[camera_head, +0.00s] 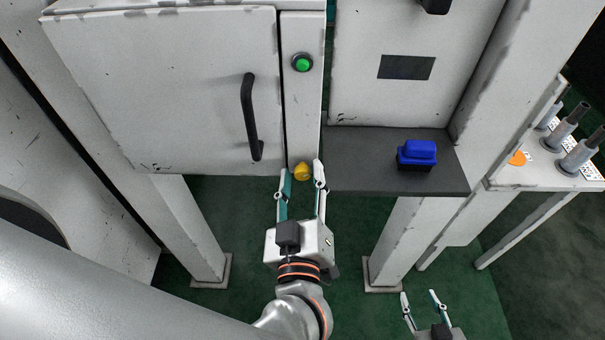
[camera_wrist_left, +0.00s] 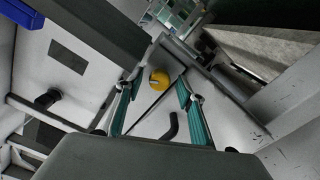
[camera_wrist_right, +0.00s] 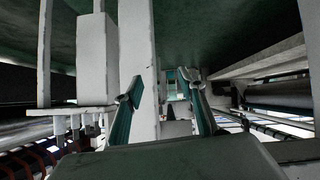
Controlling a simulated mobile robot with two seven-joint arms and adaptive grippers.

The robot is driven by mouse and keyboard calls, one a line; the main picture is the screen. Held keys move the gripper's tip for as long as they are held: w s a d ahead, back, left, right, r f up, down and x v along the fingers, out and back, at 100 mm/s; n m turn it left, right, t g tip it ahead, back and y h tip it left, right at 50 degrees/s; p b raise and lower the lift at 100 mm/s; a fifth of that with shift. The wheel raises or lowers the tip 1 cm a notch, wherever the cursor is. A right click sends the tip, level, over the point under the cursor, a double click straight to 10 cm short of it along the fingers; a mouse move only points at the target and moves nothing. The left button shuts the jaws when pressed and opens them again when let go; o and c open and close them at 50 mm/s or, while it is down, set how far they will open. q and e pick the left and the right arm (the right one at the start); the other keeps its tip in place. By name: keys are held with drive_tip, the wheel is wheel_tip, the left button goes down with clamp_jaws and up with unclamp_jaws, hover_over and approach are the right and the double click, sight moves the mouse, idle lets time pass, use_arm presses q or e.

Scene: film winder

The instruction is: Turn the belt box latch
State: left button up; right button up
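The yellow latch knob (camera_head: 302,171) sits low on the narrow white strip right of the belt box door (camera_head: 165,85). My left gripper (camera_head: 301,178) is open, with its fingertips on either side of the knob in the head view. In the left wrist view the yellow knob (camera_wrist_left: 159,79) shows ahead, between the two spread fingers (camera_wrist_left: 158,90). I cannot tell whether a finger touches it. My right gripper (camera_head: 420,295) is open and empty low at the right; its spread fingers (camera_wrist_right: 165,90) also show in the right wrist view.
A black door handle (camera_head: 249,117) and a green button (camera_head: 302,63) are on the box front. A dark shelf (camera_head: 360,163) with a blue object (camera_head: 417,154) stands right of the knob. White posts (camera_head: 402,240) flank the green floor below.

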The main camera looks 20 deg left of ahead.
use_arm(q)
drive_tip(key=shift+s+r, duration=0.1)
drive_tip(key=c, duration=1)
clamp_jaws()
use_arm(e)
drive_tip(key=shift+s+d+f, duration=0.2)
drive_tip(key=shift+s+f, duration=0.2)
drive_tip(key=shift+s, duration=0.05)
